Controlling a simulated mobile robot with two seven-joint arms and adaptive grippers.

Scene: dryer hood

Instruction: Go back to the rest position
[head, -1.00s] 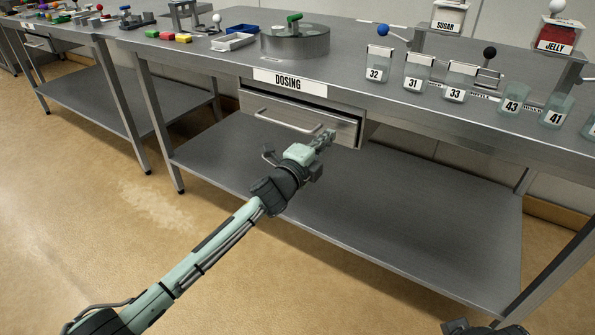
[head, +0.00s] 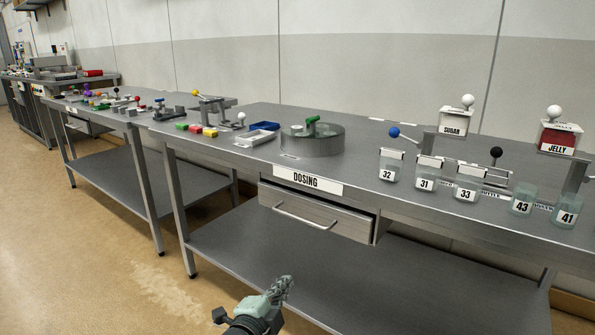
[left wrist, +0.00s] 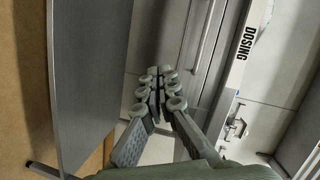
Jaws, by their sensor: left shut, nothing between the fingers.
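My left gripper (head: 279,290) is at the bottom of the head view, below and in front of the drawer (head: 315,214) under the DOSING label (head: 308,181). Its fingers are shut with nothing between them. In the left wrist view the fingers (left wrist: 161,88) are together, with the drawer's handle (left wrist: 205,38) beyond them. The gripper looks apart from the drawer and the table. The drawer front stands slightly out from the table. My right gripper is in neither view.
The dosing table (head: 410,212) carries glass jars (head: 466,187) at its right, a round metal drum (head: 312,140) and small trays. Its lower shelf (head: 300,262) spans below the drawer. Another table (head: 120,123) stands at left. Bare floor (head: 90,260) is free at left.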

